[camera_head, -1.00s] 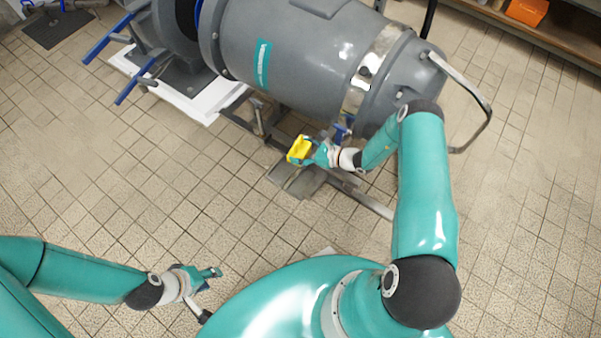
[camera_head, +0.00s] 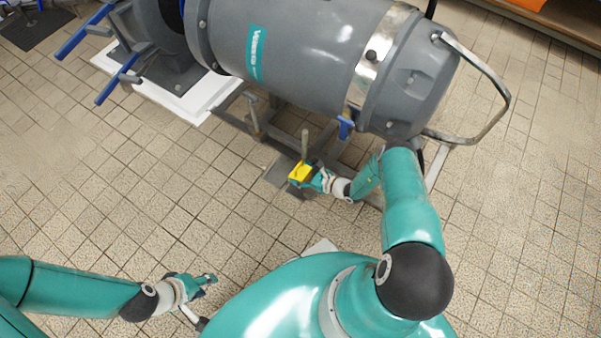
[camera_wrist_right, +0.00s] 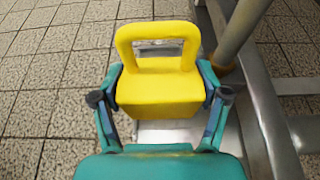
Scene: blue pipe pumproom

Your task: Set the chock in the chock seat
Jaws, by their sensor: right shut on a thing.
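The yellow chock (camera_head: 299,174) with its loop handle is in my right gripper (camera_head: 308,177), beside the frame under the grey machine. In the right wrist view the chock (camera_wrist_right: 160,92) sits between both fingers of my right gripper (camera_wrist_right: 162,98), handle away from the wrist. A flat grey plate (camera_head: 277,172) lies on the floor under the chock in the head view; a pale metal surface (camera_wrist_right: 163,133) shows below it in the wrist view. I cannot tell whether the chock touches it. My left gripper (camera_head: 207,283) is open and empty above the tiles.
The grey machine (camera_head: 305,45) stands on a metal frame (camera_head: 232,120) just behind the chock. An upright post (camera_head: 304,144) rises close to the chock; a post (camera_wrist_right: 240,30) also stands at its right in the wrist view.

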